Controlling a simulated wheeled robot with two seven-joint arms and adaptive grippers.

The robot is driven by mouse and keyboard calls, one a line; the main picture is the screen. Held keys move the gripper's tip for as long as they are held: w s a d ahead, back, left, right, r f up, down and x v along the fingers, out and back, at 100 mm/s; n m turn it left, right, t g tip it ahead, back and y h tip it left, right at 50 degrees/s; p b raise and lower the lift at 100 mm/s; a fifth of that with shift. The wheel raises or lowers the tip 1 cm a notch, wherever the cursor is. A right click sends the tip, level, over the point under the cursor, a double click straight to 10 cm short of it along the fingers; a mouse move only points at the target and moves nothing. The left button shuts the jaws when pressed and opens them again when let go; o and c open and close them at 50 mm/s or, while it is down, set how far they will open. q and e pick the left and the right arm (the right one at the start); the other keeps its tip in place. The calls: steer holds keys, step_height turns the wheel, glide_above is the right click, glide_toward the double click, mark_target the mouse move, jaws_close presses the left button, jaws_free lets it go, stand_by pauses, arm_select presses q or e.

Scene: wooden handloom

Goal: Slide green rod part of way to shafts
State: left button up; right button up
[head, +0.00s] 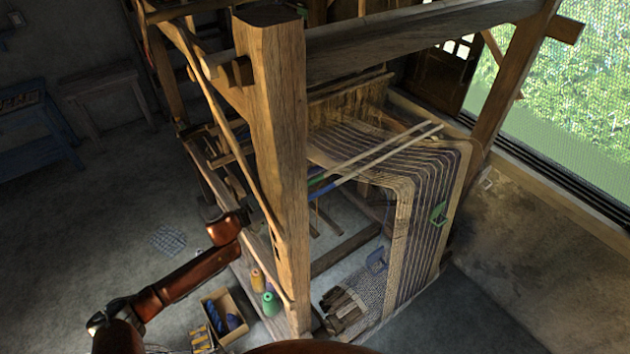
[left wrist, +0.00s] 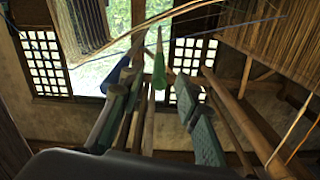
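The green-ended rod (head: 316,181) lies across the striped warp in the head view, its left end just right of the thick post. In the left wrist view its green tip (left wrist: 159,68) points toward the camera, between the fingers. My left gripper (left wrist: 153,90) is open around the line of the rod, with a visible gap on both sides. In the head view my left arm reaches up to the loom's left side, and the post hides its fingers. My right gripper is not in view.
A blue-ended rod (head: 321,190) lies beside the green one; its blue end is close to the left finger in the wrist view. The loom post (head: 280,150) and beams surround the arm. A box (head: 228,318) and yarn cones (head: 270,303) stand below.

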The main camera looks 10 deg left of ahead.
mark_target(321, 177)
arm_select(q)
steer(key=p+x, duration=0.1)
steer(key=x, duration=0.5)
steer(key=shift+d, duration=0.1)
jaws_close()
stand_by(0.6)
